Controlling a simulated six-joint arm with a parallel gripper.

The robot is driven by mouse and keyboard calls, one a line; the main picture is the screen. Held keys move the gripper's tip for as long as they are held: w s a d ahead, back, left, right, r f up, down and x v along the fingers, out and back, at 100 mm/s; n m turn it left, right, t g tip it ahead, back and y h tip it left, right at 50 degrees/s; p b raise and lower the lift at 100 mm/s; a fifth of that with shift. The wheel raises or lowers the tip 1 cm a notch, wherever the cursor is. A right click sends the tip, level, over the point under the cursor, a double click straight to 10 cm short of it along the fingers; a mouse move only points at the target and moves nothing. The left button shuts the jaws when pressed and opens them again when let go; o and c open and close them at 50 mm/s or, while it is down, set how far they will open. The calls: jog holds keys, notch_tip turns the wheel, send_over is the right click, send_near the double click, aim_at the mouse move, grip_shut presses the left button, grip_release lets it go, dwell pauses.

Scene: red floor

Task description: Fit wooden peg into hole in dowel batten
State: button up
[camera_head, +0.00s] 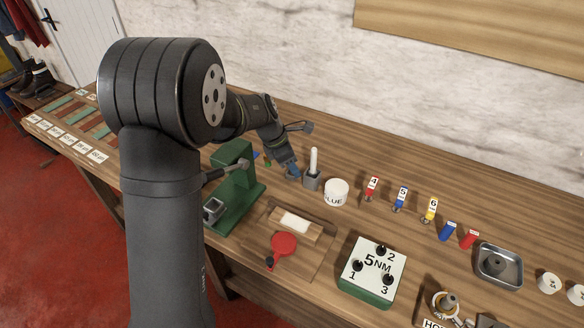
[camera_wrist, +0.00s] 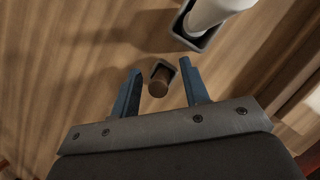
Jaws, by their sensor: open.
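My gripper (camera_wrist: 160,66) is open, with one blue finger on each side of the peg and gaps between. Nothing is held. In the head view my gripper (camera_head: 291,174) is low over the bench, beside a white stick in a grey stand, and hides the peg. A light wooden block (camera_head: 311,231) with a white label lies on a wooden board (camera_head: 262,238); it may be the dowel batten. I see no hole in it.
The white stick (camera_head: 314,160) stands right of my gripper, close by in the wrist view (camera_wrist: 212,12). A glue tub (camera_head: 336,194) is beside it. A green press (camera_head: 235,185) stands left.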

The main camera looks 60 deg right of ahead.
grip_shut()
jog(key=shift+r, duration=0.15)
